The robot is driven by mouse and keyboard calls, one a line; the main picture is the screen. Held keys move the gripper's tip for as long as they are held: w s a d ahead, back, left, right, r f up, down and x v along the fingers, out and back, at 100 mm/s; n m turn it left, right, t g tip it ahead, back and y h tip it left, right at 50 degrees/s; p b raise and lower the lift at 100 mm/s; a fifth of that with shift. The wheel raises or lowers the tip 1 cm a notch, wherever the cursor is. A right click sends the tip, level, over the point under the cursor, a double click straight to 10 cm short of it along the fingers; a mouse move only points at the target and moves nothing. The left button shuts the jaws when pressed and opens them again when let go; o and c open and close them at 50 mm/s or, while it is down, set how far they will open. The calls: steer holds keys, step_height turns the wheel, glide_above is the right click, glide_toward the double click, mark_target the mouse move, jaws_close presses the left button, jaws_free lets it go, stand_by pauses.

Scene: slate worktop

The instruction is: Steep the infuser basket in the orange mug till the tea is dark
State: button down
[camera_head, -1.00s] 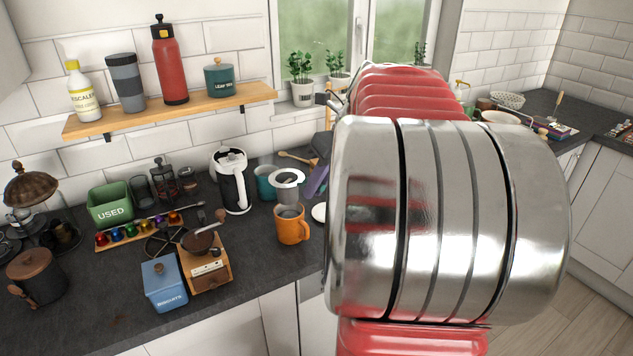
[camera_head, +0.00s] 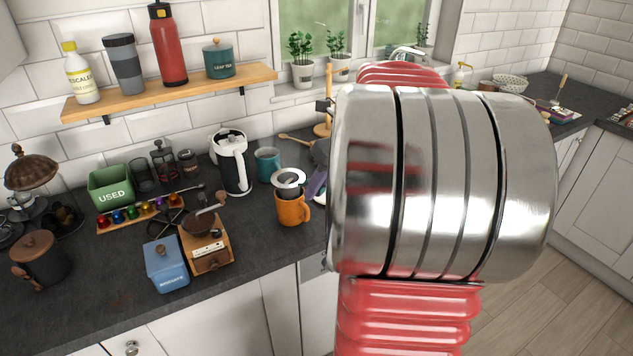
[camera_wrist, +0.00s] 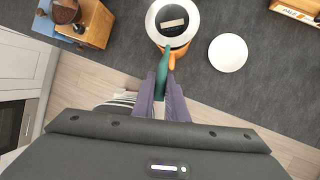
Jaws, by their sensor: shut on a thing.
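The orange mug (camera_head: 292,211) stands upright on the slate worktop; in the wrist view only part of it (camera_wrist: 180,52) shows below the infuser. The infuser basket (camera_head: 289,179) has a wide pale ring rim and a dark mesh body. Its body is partly down in the mug, with the rim still above the mug's lip. In the wrist view the rim (camera_wrist: 153,24) covers most of the mug, so the tea's colour is hidden. My gripper (camera_wrist: 166,72), with purple fingers, is shut on the infuser's teal handle. My arm hides part of the gripper in the head view.
A white saucer (camera_wrist: 228,53) lies right of the mug. A teal mug (camera_head: 267,163) and a white kettle (camera_head: 232,165) stand behind it. A wooden grinder (camera_head: 206,246) and blue biscuit tin (camera_head: 167,266) stand to the left. The worktop just left of the mug is clear.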

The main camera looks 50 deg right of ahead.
steer(key=shift+f, duration=2.25)
stand_by(5.8)
